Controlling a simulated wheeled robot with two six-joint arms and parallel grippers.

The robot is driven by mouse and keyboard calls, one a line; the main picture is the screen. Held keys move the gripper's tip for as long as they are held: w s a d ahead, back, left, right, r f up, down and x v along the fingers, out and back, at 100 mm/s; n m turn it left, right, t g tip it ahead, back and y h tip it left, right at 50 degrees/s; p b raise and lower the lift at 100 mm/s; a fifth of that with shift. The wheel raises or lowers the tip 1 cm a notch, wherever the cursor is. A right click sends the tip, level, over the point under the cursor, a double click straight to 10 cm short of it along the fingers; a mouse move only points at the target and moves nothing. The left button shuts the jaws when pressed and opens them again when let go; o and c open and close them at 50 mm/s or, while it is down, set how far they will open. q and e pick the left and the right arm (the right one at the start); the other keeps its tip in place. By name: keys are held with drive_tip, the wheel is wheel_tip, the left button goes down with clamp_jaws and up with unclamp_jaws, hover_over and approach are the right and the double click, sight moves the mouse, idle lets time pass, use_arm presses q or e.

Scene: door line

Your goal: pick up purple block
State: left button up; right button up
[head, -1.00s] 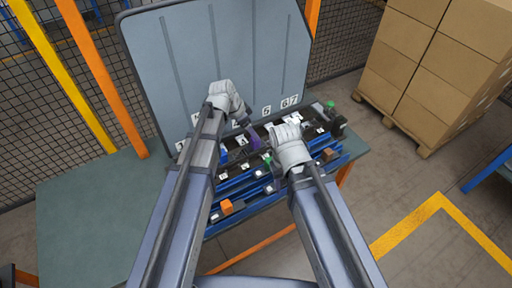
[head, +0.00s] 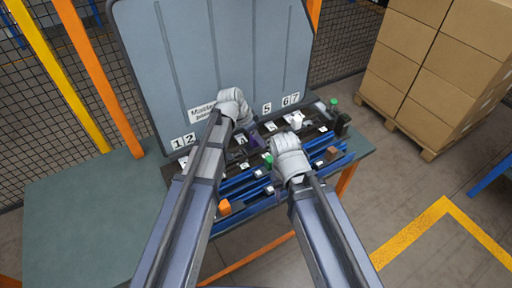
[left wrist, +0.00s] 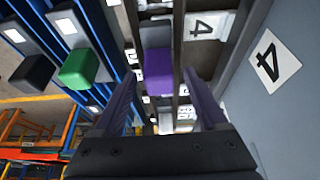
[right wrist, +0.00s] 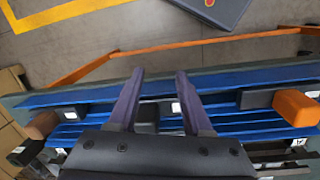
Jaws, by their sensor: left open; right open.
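The purple block (left wrist: 159,70) shows in the left wrist view, straight ahead between the two fingers of my left gripper (left wrist: 160,105). My left gripper is open, and I cannot tell whether the fingers reach around the block. In the head view the purple block (head: 254,139) is partly hidden beside my left gripper (head: 247,126). My right gripper (right wrist: 154,100) is open over the blue rails, with a dark block (right wrist: 147,116) between its fingers in the right wrist view.
A green block (left wrist: 80,68) and a black block (left wrist: 33,75) sit on nearby holders. An orange block (head: 224,207) is on the front rails (head: 240,187). A grey numbered panel (head: 215,60) stands behind the rack. The table's left part (head: 80,215) is clear.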

use_arm(q)
clamp_jaws()
idle(0.5)
